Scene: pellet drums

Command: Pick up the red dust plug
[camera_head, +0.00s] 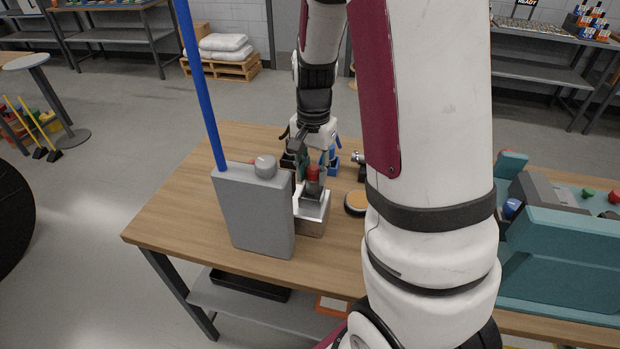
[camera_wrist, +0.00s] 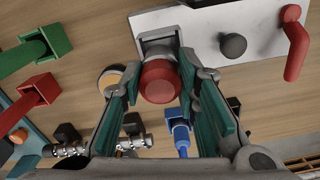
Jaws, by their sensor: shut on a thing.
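The red dust plug (camera_wrist: 160,82) is a short, rounded red piece between the two green-padded fingers of my gripper (camera_wrist: 160,66) in the wrist view. My gripper is shut on it. In the head view the plug (camera_head: 313,173) shows as a small red spot below my gripper (camera_head: 312,168), just over a grey metal block (camera_head: 311,218) on the table. A dark and silver fitting (camera_wrist: 157,40) shows just beyond the plug in the wrist view. I cannot tell whether the plug touches that fitting.
A tall grey box (camera_head: 254,212) with a blue rod (camera_head: 202,85) stands close left of my gripper. An orange-topped disc (camera_head: 356,203) lies to the right. A teal bin (camera_head: 560,262) stands at the table's right. The wooden table (camera_head: 180,215) is clear at left.

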